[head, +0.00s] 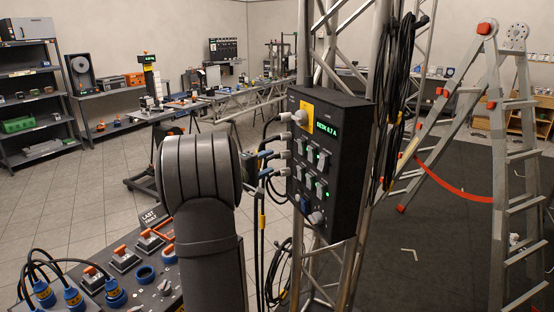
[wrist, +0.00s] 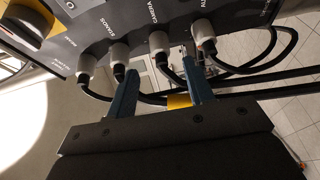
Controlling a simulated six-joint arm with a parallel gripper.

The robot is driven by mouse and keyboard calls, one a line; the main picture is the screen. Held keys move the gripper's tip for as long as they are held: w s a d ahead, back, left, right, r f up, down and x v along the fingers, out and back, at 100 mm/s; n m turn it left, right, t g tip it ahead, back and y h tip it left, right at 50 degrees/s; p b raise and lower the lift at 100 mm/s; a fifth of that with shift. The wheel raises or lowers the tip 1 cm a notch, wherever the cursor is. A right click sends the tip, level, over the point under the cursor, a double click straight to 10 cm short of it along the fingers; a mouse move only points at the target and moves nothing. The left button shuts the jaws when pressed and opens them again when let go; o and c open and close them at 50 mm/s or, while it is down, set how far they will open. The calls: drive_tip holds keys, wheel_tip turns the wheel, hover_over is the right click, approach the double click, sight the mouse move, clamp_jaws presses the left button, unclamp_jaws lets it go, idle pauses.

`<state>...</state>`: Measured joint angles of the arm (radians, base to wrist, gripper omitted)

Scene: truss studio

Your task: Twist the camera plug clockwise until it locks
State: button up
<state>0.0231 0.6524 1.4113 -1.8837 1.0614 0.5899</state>
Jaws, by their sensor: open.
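The camera plug (wrist: 159,43) is a pale grey plug in the panel under the CAMERA label in the wrist view. Its dark cable bends away toward my gripper. My gripper (wrist: 160,64) is open, with one blue finger on each side of this plug's line; the fingertips are just short of the plug body, and I see no contact. In the head view my gripper (head: 265,157) is partly hidden behind my arm, at the left side of the dark power box (head: 345,180). I cannot tell there which plug is the camera one.
Neighbouring plugs sit close on both sides, one to the left (wrist: 119,50) and one to the right (wrist: 203,42). Cables loop near the fingers, one with a yellow band (wrist: 179,101). The box hangs on a metal truss (head: 318,75). A ladder (head: 500,150) stands at right.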

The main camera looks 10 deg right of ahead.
drive_tip(key=v, duration=1)
drive_tip(key=shift+a, duration=0.3)
drive_tip(key=shift+s+a+f, duration=0.1)
drive_tip(key=shift+s, duration=0.05)
drive_tip(key=v, duration=1.4)
drive_tip(key=shift+a, duration=0.25)
idle(2.8)
drive_tip(key=shift+s+a+f, duration=0.1)
drive_tip(key=shift+s, duration=0.05)
drive_tip(key=shift+r, duration=2.5)
